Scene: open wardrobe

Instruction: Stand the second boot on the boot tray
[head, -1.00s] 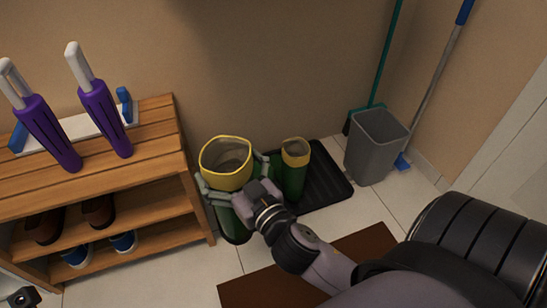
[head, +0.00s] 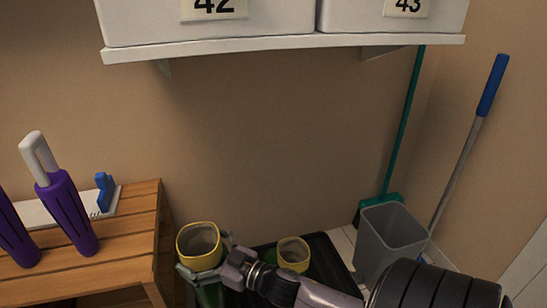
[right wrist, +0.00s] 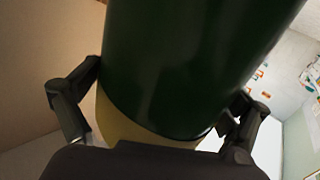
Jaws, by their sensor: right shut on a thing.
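A green boot with a yellow rim (head: 199,243) is held upright at the left end of the black boot tray (head: 327,268) in the head view. My right gripper (head: 205,266) is shut on its upper shaft. In the right wrist view the held boot's dark green shaft (right wrist: 190,60) and yellow band fill the middle, between the fingers of my right gripper (right wrist: 160,115). The other boot (head: 293,252) stands on the tray, right of the held one. The held boot's sole is hidden, so I cannot tell whether it touches anything. My left gripper is out of view.
A wooden shoe rack (head: 125,235) with purple umbrella-like items (head: 68,212) stands close on the left. A grey bin (head: 388,245), a green broom (head: 402,130) and a blue-handled pole (head: 470,140) are right. A white shelf (head: 290,46) with numbered boxes hangs above.

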